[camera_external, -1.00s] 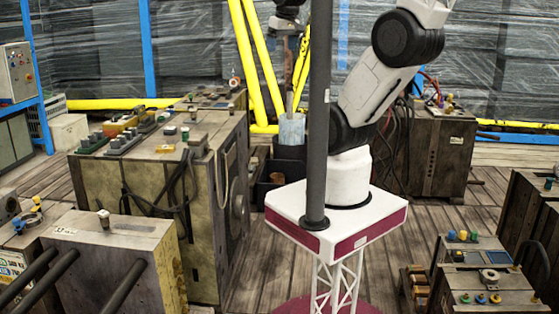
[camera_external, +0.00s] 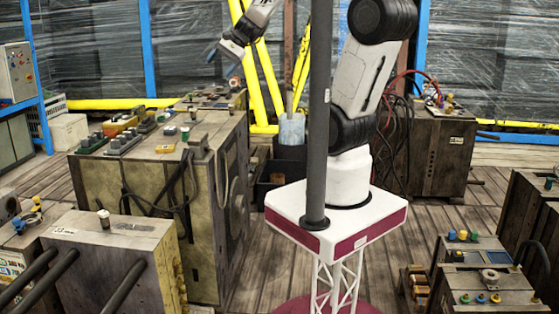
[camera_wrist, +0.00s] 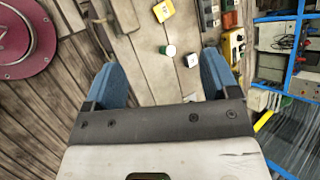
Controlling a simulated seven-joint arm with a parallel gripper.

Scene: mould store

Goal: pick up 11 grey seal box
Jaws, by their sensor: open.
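My gripper (camera_external: 222,61) is open and empty, high above the back of the large wooden block at left in the external view. In the wrist view its two blue fingers (camera_wrist: 163,72) are spread apart. A small pale grey box (camera_wrist: 192,60) sits on the block top below, beside a green-and-white cap (camera_wrist: 168,50), between the fingers in the picture. It seems to be the pale cube (camera_external: 193,114) in the external view. No number is readable on it, so I cannot tell for sure that it is the grey seal box.
The wooden block (camera_external: 110,185) also carries a yellow box (camera_wrist: 163,10), green trays (camera_external: 125,143) and a long yellow item (camera_wrist: 233,48). A dark post (camera_external: 319,110) stands before my arm. Yellow pipes (camera_external: 243,55) rise behind. A lower block (camera_external: 110,240) stands in front.

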